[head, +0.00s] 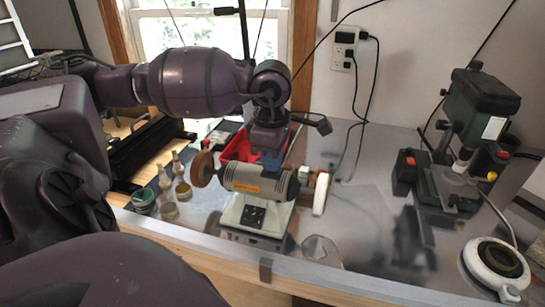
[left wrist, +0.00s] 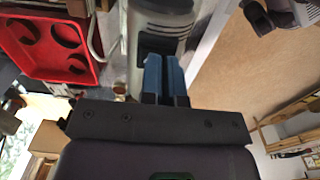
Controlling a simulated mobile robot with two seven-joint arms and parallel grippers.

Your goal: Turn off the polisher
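The polisher (head: 240,180) stands on the metal bench, with a grey motor, a brown wheel at its left end and a white wheel at its right. Its pale base has a dark switch panel (head: 253,216) facing the front; the switch position is too small to tell. My left gripper (head: 270,163) points down at the back of the motor, behind the switch panel. In the left wrist view its blue fingers (left wrist: 166,75) are together with nothing between them, close to the polisher body (left wrist: 158,25); contact cannot be told. My right gripper is out of view.
A red tray (head: 237,147) lies behind the polisher and also shows in the left wrist view (left wrist: 85,70). Small bottles and jars (head: 167,185) stand to its left. A green drill press (head: 465,135) and a round white device (head: 496,262) are at the right.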

